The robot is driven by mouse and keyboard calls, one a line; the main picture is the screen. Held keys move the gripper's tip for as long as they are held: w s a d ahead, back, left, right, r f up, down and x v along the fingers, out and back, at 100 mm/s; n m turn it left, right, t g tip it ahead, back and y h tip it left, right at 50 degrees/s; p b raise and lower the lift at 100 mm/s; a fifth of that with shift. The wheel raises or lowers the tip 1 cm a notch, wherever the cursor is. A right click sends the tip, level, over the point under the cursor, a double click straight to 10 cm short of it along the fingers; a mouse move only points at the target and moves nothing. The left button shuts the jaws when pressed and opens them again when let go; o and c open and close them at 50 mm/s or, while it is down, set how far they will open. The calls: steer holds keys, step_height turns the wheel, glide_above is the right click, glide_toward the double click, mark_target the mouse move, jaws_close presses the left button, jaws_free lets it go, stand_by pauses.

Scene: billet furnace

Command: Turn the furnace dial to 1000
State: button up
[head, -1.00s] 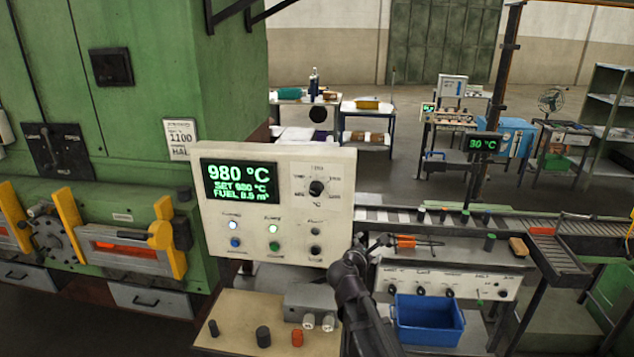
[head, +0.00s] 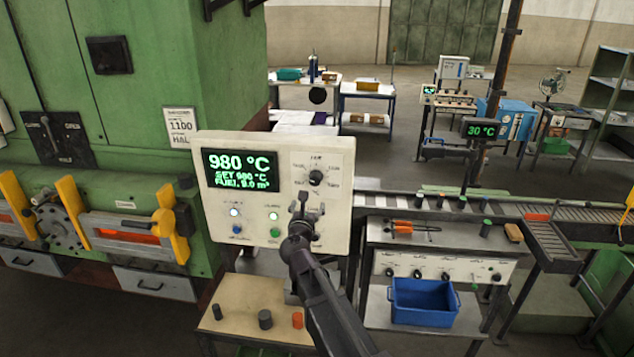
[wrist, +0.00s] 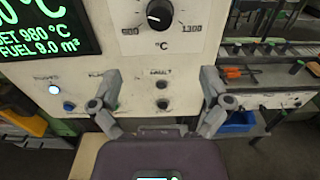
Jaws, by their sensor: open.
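The furnace control panel (head: 333,150) is a cream box with a black screen (head: 240,170) in green letters reading 980 °C, SET 980 °C and fuel 9.0 m³. The black furnace dial (head: 316,178) is at the panel's upper right, inside a printed scale. In the head view my gripper (head: 303,204) covers the panel's lower right.
Lit buttons (head: 274,216) sit under the screen. A small table (head: 240,318) with several short cylinders stands below. A blue bin (head: 424,302) and a roller conveyor (head: 400,203) are to the right. The green furnace (head: 150,90) stands left.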

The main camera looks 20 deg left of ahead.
mark_target(315, 182)
steer(key=x, duration=1.3)
steer(key=shift+w, duration=0.4)
steer(key=c, duration=1.2)
